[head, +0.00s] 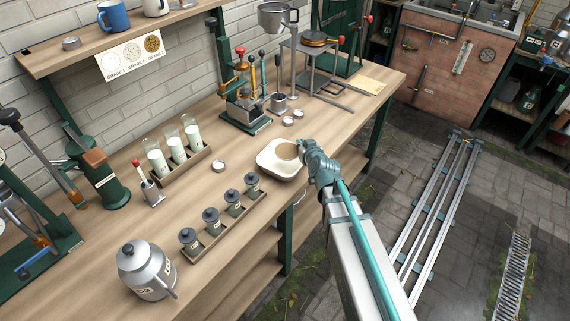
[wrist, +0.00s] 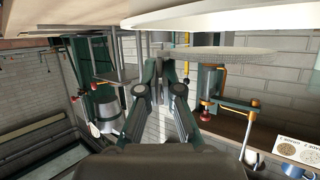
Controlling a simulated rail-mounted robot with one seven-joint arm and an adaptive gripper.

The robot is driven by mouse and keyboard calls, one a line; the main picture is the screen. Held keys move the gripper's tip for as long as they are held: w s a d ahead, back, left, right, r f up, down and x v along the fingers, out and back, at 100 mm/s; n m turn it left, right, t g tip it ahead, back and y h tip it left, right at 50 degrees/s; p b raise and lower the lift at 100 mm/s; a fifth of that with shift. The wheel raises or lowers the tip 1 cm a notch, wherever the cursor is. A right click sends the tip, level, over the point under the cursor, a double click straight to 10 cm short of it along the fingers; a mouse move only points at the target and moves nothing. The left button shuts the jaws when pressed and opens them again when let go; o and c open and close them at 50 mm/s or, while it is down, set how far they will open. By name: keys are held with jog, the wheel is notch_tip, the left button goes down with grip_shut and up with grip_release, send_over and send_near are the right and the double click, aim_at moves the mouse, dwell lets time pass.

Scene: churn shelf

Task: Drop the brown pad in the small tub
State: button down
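The small tub (head: 274,172) is a shallow cream-white dish near the bench's front edge in the head view. The brown pad (head: 287,150) is a thin tan disc, seen over the tub's back right part. My gripper (head: 302,151) reaches in from the right at the tub's rim. In the wrist view, turned upside down, my gripper's fingertips (wrist: 166,58) are closed together on the edge of the pad (wrist: 225,52), seen nearly edge-on. The pale tub (wrist: 240,14) fills the top there, with a gap between it and the pad. My gripper hides part of the tub's right side.
The bench (head: 240,215) holds a rack of dark-lidded jars (head: 220,222), a rack of milk bottles (head: 178,158) and a metal churn (head: 147,272). A green lever press (head: 243,105) and small metal cups (head: 290,118) stand behind the tub. Bare bench lies left of the tub.

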jog(key=shift+f, duration=0.7)
jog(key=c, duration=1.2)
grip_release()
jog(key=shift+c, duration=0.2)
jog(key=shift+s, duration=0.1)
jog(key=v, duration=0.7)
jog(key=shift+s+r, duration=0.1)
